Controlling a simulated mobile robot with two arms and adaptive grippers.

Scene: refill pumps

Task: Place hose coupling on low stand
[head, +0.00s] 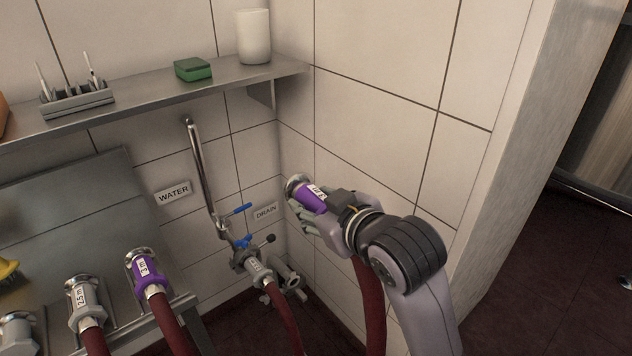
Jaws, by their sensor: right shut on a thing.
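My right gripper (316,218) is shut on a hose coupling (306,193) with a metal end and a purple band with a white label. It holds the coupling in the air, tilted, in front of the tiled corner wall. A dark red hose (370,300) hangs below this gripper. At the left is a grey metal stand (120,215) with a sloped back plate; I cannot tell whether it is the low stand. Another purple-banded coupling (146,268) and a grey "2.5 m" coupling (84,300) are in front of it. My left gripper is not in view.
A wall pipe (201,170) leads down to valves with blue handles (240,209), between WATER (173,193) and DRAIN (265,213) signs. A grey coupling (260,272) with a hose is at the valves. A grey metal fitting (290,278) is beside it. A shelf (150,98) runs above.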

